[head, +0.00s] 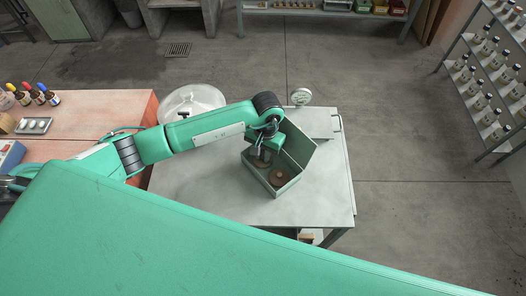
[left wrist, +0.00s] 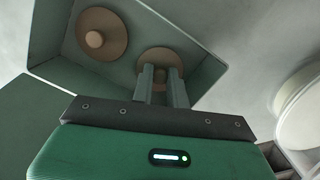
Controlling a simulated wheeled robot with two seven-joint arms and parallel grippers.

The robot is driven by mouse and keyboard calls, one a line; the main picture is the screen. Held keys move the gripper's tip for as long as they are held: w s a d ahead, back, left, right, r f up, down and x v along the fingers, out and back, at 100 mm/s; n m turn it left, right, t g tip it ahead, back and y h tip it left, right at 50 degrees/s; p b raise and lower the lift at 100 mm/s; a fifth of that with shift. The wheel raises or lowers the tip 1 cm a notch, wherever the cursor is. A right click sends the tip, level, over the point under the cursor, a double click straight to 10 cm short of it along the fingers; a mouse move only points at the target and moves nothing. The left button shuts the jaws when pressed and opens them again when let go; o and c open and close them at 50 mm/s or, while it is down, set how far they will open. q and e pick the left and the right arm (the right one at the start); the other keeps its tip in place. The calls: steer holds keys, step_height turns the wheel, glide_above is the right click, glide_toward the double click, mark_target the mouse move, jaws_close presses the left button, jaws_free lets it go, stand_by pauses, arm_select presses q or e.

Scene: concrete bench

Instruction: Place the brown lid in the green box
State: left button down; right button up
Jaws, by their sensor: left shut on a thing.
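The green box (head: 290,186) stands open on the grey table; its inside also shows in the left wrist view (left wrist: 205,72). One round brown lid with a knob (head: 280,177) lies in the box, and it shows at the upper left in the left wrist view (left wrist: 101,35). My left gripper (head: 259,154) reaches down into the box and is shut on a second brown lid, seen at its fingertips in the left wrist view (left wrist: 160,56). The fingers hide part of this lid, and I cannot tell whether it touches the box floor. My right gripper is not in view.
The box's raised flap (head: 300,143) stands behind the gripper. A white round container (head: 190,100) is at the table's back left, and a small white dial (head: 301,96) at the back edge. The grey table (head: 325,195) is clear right and left of the box.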

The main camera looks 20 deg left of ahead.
arm_select(q)
steer(key=shift+f+b, duration=0.15)
steer(key=shift+b, duration=0.15)
steer(key=c, duration=1.4)
jaws_free()
steer(key=shift+r+p, duration=0.35)
steer(key=shift+p, duration=0.1)
steer(key=shift+w+d+r+b, duration=0.2)
steer(key=shift+r+b, duration=0.5)
steer(key=shift+r, duration=1.25)
steer(key=shift+w+a+r+b, duration=0.2)
steer(key=shift+r+b, duration=0.55)
steer(key=shift+r, duration=1.15)
steer(key=shift+w+d+r+b, duration=0.25)
steer(key=shift+r+b, duration=0.45)
steer(key=shift+r, duration=1.25)
steer(key=shift+a, duration=0.1)
